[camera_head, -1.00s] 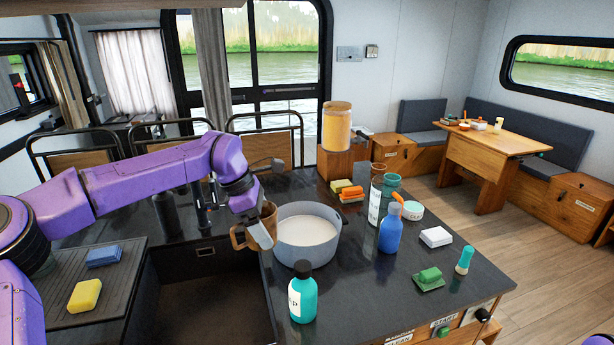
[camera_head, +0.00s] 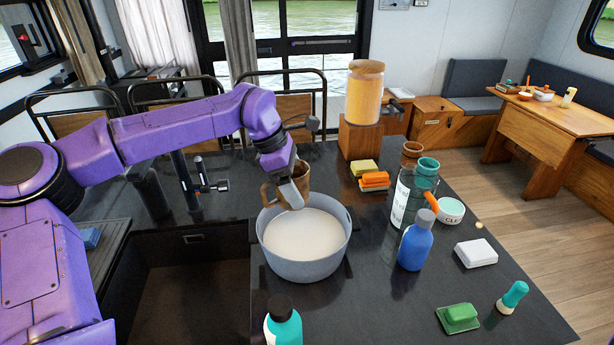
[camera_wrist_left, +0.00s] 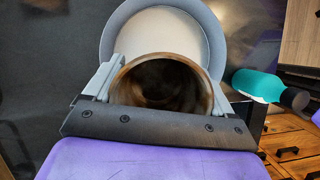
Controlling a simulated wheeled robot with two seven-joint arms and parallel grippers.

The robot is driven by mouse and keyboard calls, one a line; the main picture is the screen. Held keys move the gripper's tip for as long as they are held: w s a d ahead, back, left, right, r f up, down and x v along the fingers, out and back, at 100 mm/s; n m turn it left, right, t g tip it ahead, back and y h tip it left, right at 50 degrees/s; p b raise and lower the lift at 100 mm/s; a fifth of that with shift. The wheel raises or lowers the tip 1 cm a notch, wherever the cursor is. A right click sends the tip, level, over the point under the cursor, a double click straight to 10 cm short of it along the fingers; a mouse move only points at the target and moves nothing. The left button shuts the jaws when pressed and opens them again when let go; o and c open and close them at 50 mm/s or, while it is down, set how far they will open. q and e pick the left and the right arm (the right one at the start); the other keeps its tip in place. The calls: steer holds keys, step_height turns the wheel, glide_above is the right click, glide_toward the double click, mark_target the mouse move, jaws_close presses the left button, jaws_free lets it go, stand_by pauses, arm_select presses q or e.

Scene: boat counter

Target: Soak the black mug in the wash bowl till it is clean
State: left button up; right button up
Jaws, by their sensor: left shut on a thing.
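The wash bowl (camera_head: 303,268) is grey-blue, full of whitish liquid, and stands on the dark counter. My left gripper (camera_head: 290,194) is shut on a mug (camera_head: 302,174), which looks brown rather than black. The mug is at the back left part of the bowl, over its rim; I cannot tell whether it touches the liquid. In the left wrist view the mug's open mouth (camera_wrist_left: 163,82) faces the camera, brown-stained and dark inside, between the gripper's fingers, with the bowl's rim (camera_wrist_left: 113,30) behind it. My right gripper is out of view.
A teal bottle (camera_head: 283,326) stands in front of the bowl. A blue bottle (camera_head: 415,246), a glass jar (camera_head: 402,200) and sponges (camera_head: 373,181) are to its right. The sink basin (camera_head: 190,290) lies left. A wooden dispenser stand (camera_head: 358,141) is behind.

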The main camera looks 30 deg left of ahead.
arm_select(q)
steer(key=s+b, duration=0.1)
steer(key=s+f, duration=0.1)
steer(key=shift+s+f+b, duration=0.2)
steer(key=shift+s+b, duration=0.15)
steer(key=shift+s, duration=0.05)
steer(key=shift+f+b, duration=0.5)
steer(key=w+f+b, duration=0.1)
steer(key=f+b, duration=0.1)
steer(key=f, duration=0.1)
steer(key=w+f+b, duration=0.1)
steer(key=f+b, duration=0.1)
steer(key=f, duration=0.2)
steer(key=w+f+b, duration=0.1)
steer(key=f, duration=0.2)
steer(key=shift+f+b, duration=0.3)
steer(key=shift+b, duration=0.1)
steer(key=shift+s, duration=0.25)
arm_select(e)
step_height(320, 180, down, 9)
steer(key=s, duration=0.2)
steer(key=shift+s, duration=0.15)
arm_select(q)
steer(key=shift+f+b, duration=0.45)
steer(key=shift+f, duration=0.4)
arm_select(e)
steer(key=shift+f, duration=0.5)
